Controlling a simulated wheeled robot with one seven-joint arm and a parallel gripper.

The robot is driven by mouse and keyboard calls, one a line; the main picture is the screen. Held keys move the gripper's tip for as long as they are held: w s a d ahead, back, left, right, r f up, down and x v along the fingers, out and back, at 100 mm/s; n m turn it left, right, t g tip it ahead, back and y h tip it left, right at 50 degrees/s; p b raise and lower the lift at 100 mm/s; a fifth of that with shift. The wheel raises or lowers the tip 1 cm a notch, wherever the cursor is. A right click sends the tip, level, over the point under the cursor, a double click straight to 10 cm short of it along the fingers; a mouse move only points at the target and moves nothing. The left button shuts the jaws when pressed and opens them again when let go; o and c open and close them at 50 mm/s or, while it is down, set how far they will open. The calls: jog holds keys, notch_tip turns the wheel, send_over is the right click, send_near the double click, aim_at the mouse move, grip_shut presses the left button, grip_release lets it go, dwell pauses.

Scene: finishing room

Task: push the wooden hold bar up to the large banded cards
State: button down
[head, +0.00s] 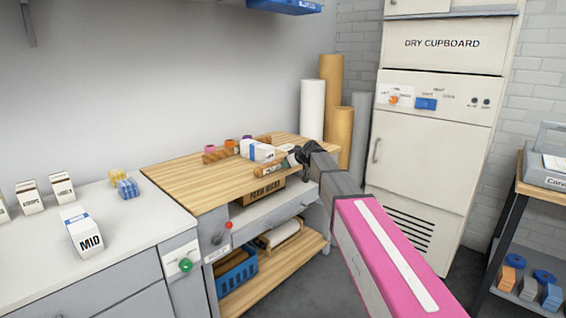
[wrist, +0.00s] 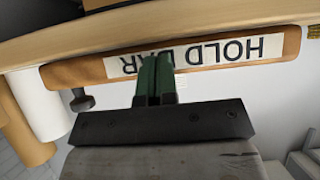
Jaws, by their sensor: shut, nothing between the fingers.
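The wooden hold bar (wrist: 80,73) is long and brown, and its white HOLD BAR label reads upside down in the wrist view. In the head view a short brown piece with a pale label (head: 268,170), apparently the bar, lies near the wooden bench's front edge. The large banded cards (head: 257,150), a white stack with a blue band, lie just behind it. My gripper (wrist: 155,80) has its green fingers shut and empty, overlapping the bar's label edge; I cannot tell whether they touch. In the head view my gripper (head: 292,158) is at the bench's right end, partly hidden by my wrist.
The wooden bench top (head: 190,178) is clear at its left. Tall paper rolls (head: 312,108) and the dry cupboard (head: 435,150) stand beyond the bench. A blue basket (head: 237,272) is below.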

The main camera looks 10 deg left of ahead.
aim_at(280, 160)
jog(key=shift+w+a, duration=0.25)
jog(key=shift+a, duration=0.1)
dwell(0.3)
jog(key=shift+w+a, duration=1.25)
jog(key=shift+a, duration=0.3)
jog(key=shift+w+a, duration=0.5)
jog(key=shift+a, duration=0.15)
jog(key=shift+v, duration=2.95)
jog(key=shift+f, duration=0.15)
jog(key=shift+s+d+f, duration=0.1)
